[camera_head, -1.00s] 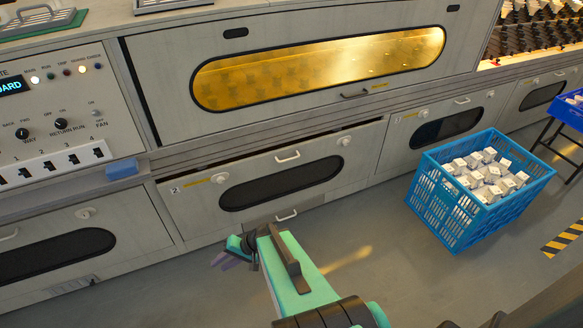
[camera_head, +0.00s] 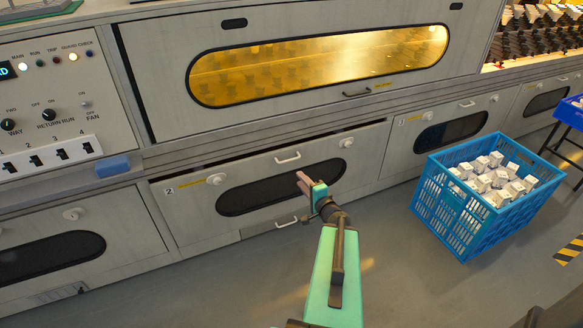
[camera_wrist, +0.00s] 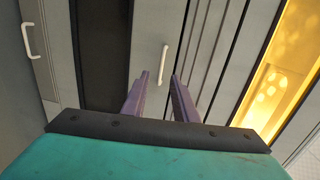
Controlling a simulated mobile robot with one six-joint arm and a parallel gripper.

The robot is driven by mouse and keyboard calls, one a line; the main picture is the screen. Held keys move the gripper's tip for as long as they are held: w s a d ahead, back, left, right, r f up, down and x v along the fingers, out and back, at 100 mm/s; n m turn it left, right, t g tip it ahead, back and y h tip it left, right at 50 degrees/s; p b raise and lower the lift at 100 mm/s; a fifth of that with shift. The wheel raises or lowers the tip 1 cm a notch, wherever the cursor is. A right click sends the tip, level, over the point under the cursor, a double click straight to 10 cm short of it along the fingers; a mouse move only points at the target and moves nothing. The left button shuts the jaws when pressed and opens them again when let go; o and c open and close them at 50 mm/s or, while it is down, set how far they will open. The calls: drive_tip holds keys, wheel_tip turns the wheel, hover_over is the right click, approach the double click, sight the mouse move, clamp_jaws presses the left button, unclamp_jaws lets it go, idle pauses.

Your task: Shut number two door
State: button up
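The number two door (camera_head: 190,225) is a grey panel with a "2" label at its upper left, a dark oval window (camera_head: 245,197) and a knob on each side. A dark gap runs along its top edge, widest at the right, so it leans slightly out. Its white bar handle (camera_head: 288,157) is near the top centre, and it also shows in the wrist view (camera_wrist: 163,62). My gripper (camera_head: 301,179) is in front of the door, over the window's right part and below the handle. In the wrist view its two purple fingers (camera_wrist: 159,78) are apart and empty, with the handle beyond them.
A blue crate (camera_head: 440,205) of white boxes stands on the floor to the right, near the neighbouring door (camera_head: 400,150). An amber-lit window (camera_head: 320,65) is above. A switch panel (camera_head: 50,110) is at the left. Floor between door and crate is clear.

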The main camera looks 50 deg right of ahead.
drive_tip(key=shift+s+d+r+h, duration=0.3)
drive_tip(key=shift+s+d, duration=0.1)
drive_tip(key=shift+d, duration=0.25)
drive_tip(key=shift+w+d+f+b, duration=0.1)
drive_tip(key=shift+w+f+b, duration=0.2)
drive_tip(key=shift+b, duration=0.4)
drive_tip(key=b+x, duration=0.8)
drive_tip(key=x, duration=0.5)
idle(0.5)
drive_tip(key=shift+w+r, duration=0.1)
drive_tip(key=shift+r, duration=0.1)
clamp_jaws()
